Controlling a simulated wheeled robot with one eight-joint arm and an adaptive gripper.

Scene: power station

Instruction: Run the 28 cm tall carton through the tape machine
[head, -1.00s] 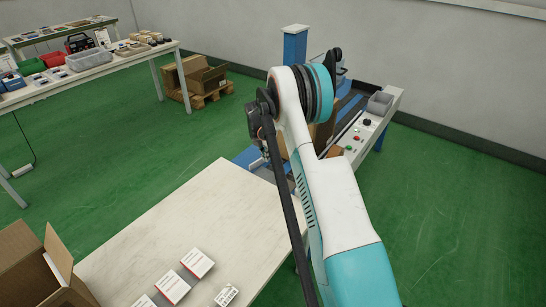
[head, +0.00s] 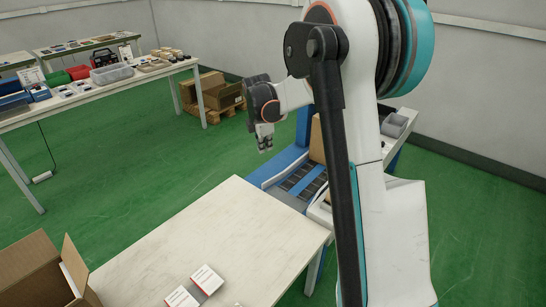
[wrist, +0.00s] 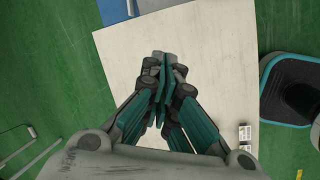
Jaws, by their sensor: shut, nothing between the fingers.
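A brown carton (head: 317,140) stands on the tape machine (head: 304,182), a bed with blue sides and dark rollers beyond the table. My arm hides most of the carton and of the machine, so I cannot tell its height or how far in it is. My gripper (head: 264,142) hangs pointing down, to the left of the carton in the head view, apart from it. In the wrist view my gripper (wrist: 160,70) has its fingers together and empty, above the pale table.
The pale table (head: 215,235) bears small white boxes (head: 206,279) near its front. An open carton (head: 30,265) is at the lower left. A grey bin (head: 395,125) sits by the machine. A long table (head: 120,82) stands back left; green floor between is clear.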

